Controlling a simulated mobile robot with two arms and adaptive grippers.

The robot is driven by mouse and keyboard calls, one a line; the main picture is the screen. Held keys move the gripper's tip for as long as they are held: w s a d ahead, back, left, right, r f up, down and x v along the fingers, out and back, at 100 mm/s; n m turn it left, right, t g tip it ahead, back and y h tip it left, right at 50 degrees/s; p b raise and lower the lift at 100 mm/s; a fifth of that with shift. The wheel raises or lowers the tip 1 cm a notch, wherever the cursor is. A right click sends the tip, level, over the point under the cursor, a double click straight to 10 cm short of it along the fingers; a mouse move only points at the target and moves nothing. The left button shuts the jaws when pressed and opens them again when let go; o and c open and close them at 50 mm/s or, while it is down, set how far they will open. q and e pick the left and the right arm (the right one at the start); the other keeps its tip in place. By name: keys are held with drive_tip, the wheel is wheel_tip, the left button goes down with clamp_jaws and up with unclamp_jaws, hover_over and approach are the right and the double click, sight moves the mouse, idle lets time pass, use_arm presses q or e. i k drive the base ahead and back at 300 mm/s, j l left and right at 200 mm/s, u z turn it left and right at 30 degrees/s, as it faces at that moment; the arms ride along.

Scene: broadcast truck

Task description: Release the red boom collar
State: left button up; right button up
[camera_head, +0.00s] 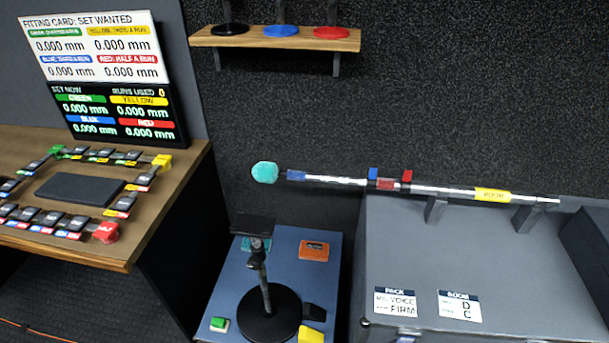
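The boom pole (440,189) lies nearly level across the grey case, with a teal foam tip (265,172) at its left end and a yellow label (492,195) near its right. The red boom collar shows as a red upright tab (407,175) on the pole, beside a dark red band (385,184). Whether its lever is locked or loose is too small to tell. A blue upright tab (373,173) stands just left of it, and a blue band (296,175) sits near the foam tip. Neither of my grippers is in view.
The grey case (540,270) carries two cards and props the pole on dark supports. A blue-topped stand (235,285) holds a black round-based stand (268,313) and small colored blocks. A wooden desk (190,170) with screens is left. A shelf (275,40) hangs above.

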sight(407, 176)
drive_tip(key=l+u, duration=0.25)
drive_tip(key=l, duration=0.2)
drive_tip(key=k+l+u, duration=0.1)
drive_tip(key=l+u, duration=0.2)
drive_tip(key=k+l+u, duration=0.1)
drive_tip(key=l+u, duration=0.15)
drive_tip(key=l, duration=0.25)
